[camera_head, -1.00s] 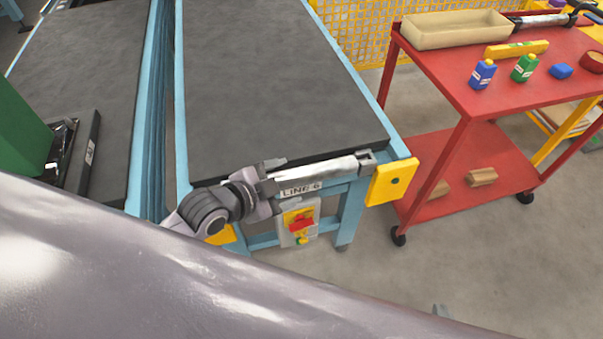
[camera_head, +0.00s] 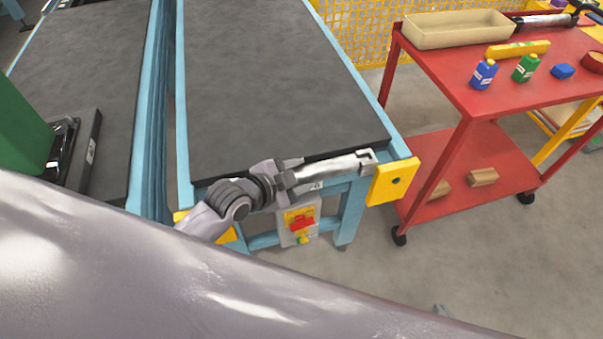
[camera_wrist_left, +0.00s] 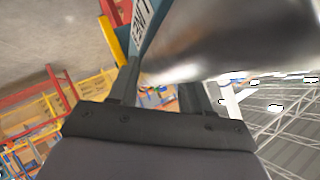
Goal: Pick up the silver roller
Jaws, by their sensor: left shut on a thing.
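The silver roller (camera_head: 335,167) lies along the end of the middle conveyor, close to its frame. My left gripper (camera_head: 290,178) is shut on the roller's left part in the head view. In the left wrist view the roller (camera_wrist_left: 215,40) is a large shiny surface in front of the fingers of my left gripper (camera_wrist_left: 158,92). The roller's right end is close to a bracket by the yellow corner plate. A small grey tip at the bottom of the head view may belong to my right gripper (camera_head: 440,311); its jaws are hidden.
The conveyor belt (camera_head: 270,80) is bare. A yellow corner plate (camera_head: 392,181) and a switch box with a red knob (camera_head: 300,222) are near the roller. A red cart (camera_head: 450,85) with a tray (camera_head: 457,29) and bottles stands at right. Floor between is clear.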

